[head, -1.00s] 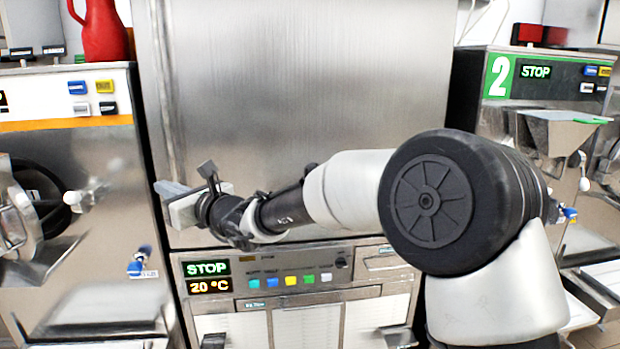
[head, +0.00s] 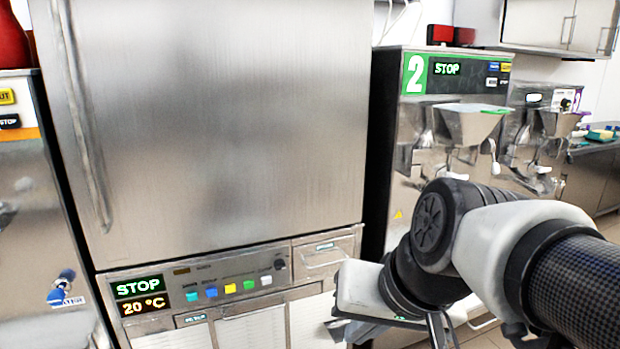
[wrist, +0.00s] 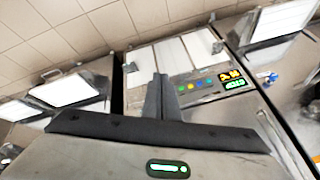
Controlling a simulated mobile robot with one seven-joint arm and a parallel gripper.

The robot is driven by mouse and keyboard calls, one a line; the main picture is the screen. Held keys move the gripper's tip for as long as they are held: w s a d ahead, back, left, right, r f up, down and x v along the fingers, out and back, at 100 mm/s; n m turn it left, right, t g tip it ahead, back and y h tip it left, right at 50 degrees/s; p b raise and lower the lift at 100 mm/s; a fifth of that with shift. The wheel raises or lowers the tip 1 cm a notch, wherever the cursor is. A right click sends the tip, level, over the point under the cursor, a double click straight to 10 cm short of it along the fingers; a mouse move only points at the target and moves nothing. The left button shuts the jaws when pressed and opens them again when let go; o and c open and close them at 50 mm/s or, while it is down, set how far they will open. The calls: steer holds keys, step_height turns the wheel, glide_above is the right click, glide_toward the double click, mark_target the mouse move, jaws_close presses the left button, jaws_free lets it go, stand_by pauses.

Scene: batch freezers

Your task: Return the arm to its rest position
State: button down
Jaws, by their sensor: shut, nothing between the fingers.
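My arm (head: 450,225) is bent at the lower right of the head view, in front of the machine marked 2. The fingers of my gripper cannot be made out in the head view. In the wrist view my gripper (wrist: 161,92) shows as dark fingers close together, shut and empty. Beyond the fingers, the wrist view shows the central unit's button panel upside down, some way off. No contact between the fingers and anything shows.
The tall steel unit (head: 215,130) with a panel reading STOP and 20 °C (head: 140,297) stands at centre left. Batch freezer 2 (head: 455,85) is to its right. A counter (head: 595,170) stands farther back. Tiled floor (wrist: 45,40) shows in the wrist view.

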steer(key=s+d+f+h, duration=0.1)
steer(key=s+d+h, duration=0.2)
steer(key=d, duration=0.5)
step_height(320, 180, up, 16)
steer(key=p, duration=1.6)
steer(key=shift+a+n, duration=0.35)
steer(key=shift+n, duration=0.05)
steer(key=shift+s, duration=0.1)
